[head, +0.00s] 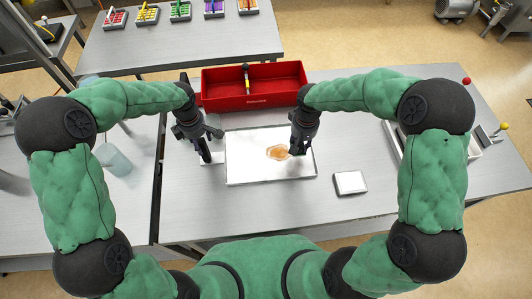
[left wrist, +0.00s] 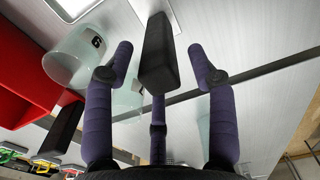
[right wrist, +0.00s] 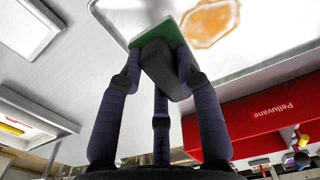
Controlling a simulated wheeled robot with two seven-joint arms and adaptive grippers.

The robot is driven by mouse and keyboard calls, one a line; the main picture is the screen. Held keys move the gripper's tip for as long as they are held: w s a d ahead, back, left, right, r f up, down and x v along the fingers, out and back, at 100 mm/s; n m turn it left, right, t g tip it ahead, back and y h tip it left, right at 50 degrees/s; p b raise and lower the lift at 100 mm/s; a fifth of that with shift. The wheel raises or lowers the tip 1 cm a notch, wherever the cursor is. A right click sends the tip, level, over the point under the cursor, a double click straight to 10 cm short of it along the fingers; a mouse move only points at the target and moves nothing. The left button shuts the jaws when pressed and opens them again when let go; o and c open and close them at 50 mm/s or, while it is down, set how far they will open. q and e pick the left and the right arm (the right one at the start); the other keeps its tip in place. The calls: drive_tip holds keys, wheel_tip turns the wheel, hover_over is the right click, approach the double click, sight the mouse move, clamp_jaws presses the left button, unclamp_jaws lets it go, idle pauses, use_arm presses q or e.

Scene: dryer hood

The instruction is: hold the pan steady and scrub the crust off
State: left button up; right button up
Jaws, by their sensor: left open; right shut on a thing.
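The pan (head: 245,172) is a shallow pale metal tray flat on the grey table, with an orange-brown crust patch (head: 278,152) right of its middle. The pan (right wrist: 262,75) and crust (right wrist: 210,22) also show in the right wrist view. My right gripper (head: 297,148) is shut on the black grip (right wrist: 165,68) of a green scrubbing pad (right wrist: 148,28), just right of the crust; I cannot tell whether the pad touches the pan. My left gripper (head: 207,150) is open by the pan's left edge. A black block-like handle (left wrist: 157,50) lies between its fingers.
A red open box (head: 225,100) holding a tool stands behind the pan. A small white square dish (head: 350,182) sits right of the pan. A pale tray (head: 487,145) is at the right. A translucent container (head: 115,160) stands left. The table's front strip is clear.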

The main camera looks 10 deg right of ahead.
sight(202, 149)
use_arm(q)
drive_tip(key=shift+f+b, duration=0.65)
drive_tip(key=shift+f, duration=1.35)
clamp_jaws()
drive_tip(key=shift+s+f, duration=0.15)
drive_tip(key=shift+f, duration=0.05)
